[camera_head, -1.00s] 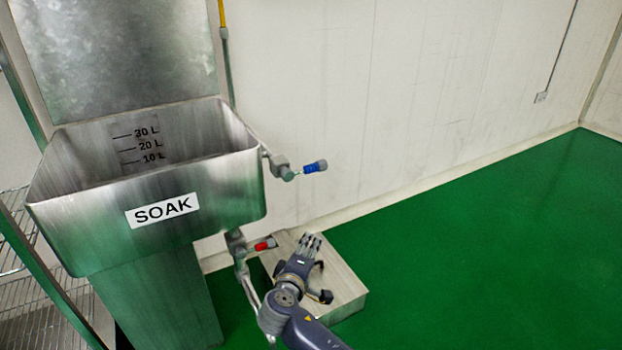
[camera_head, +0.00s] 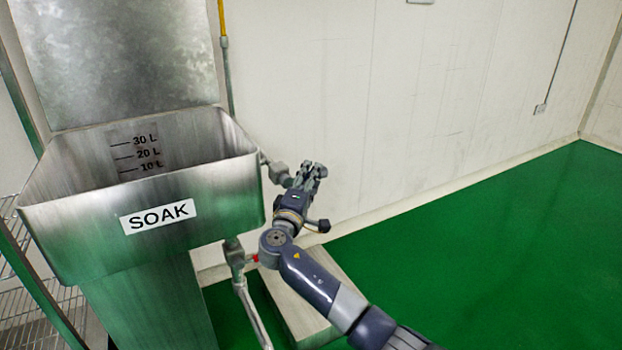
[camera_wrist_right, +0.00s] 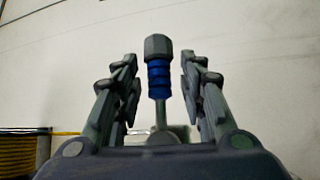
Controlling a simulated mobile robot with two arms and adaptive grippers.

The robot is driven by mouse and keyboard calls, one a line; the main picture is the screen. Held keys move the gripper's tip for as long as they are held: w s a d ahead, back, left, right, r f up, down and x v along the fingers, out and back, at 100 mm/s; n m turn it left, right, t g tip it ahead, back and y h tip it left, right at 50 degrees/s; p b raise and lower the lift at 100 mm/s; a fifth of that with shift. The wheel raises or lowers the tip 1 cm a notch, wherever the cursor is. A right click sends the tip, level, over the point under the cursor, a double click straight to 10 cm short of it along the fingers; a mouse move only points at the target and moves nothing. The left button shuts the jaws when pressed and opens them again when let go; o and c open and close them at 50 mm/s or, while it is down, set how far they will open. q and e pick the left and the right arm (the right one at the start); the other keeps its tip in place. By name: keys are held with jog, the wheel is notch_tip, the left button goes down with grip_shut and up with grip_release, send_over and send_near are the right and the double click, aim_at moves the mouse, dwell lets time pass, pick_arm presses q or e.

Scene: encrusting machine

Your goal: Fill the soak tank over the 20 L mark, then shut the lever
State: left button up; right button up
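The steel soak tank (camera_head: 95,235) stands at the left of the head view, with 10, 20 and 30 L marks (camera_head: 146,154) on its inner back wall. I cannot make out a water line in it. The blue-gripped lever (camera_wrist_right: 159,78) stands between my right fingers in the wrist view, with clear gaps on both sides. In the head view my right gripper (camera_head: 314,170) hides it, beside the valve (camera_head: 278,172) at the tank's right side. My right gripper is open. A red lever (camera_head: 254,258) below is mostly hidden by my right arm. My left gripper is out of view.
A pale box-like block (camera_head: 300,315) sits on the green floor under my right arm. A pipe (camera_head: 250,310) runs down beside the tank's pedestal. The white wall is close behind the valve. A wire shelf (camera_head: 40,320) is at far left. The floor at right is clear.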

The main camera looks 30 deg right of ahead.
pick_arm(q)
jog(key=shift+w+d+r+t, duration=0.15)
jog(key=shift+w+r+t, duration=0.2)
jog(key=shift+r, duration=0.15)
pick_arm(e)
jog(key=shift+w+d+r, duration=0.15)
jog(key=shift+w+d, duration=0.25)
jog(key=shift+d, duration=0.05)
grip_shut()
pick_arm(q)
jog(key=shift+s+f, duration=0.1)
